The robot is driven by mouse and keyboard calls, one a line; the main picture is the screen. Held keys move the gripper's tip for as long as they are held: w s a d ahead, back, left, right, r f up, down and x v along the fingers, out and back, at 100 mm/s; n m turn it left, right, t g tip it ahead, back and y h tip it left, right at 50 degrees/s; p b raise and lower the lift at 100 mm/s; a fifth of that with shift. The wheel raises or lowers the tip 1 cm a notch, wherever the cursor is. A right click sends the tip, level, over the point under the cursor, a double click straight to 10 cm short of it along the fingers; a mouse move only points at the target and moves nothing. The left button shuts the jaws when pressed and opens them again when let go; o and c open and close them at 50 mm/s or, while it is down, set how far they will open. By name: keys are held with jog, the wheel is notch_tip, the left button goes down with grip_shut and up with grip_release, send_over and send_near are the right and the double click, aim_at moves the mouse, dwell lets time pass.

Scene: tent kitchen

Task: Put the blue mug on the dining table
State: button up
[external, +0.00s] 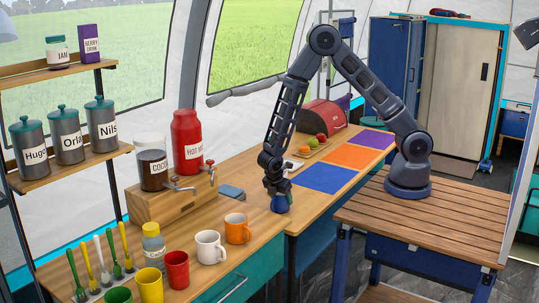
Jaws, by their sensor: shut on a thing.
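The blue mug (281,205) is in my gripper (278,194), which points straight down and is shut on it. The fingers cover the mug's upper part. The mug is near the wooden counter's front edge, close to the seam with the table holding the coloured mats. I cannot tell whether its base touches the surface. The table (303,212) with blue (323,178), orange (350,157) and purple (372,139) mats extends beyond the mug, toward the back right; it seems to be the dining table.
White (210,247) and orange (237,228) mugs stand left of my gripper, with red and yellow cups farther left. A wooden drink stand (172,203) is behind. A fruit board (308,149) and red bread box (323,116) are on the mat table. The mats are empty.

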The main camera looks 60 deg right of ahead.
jog(key=shift+f, duration=0.1)
jog(key=o, duration=1)
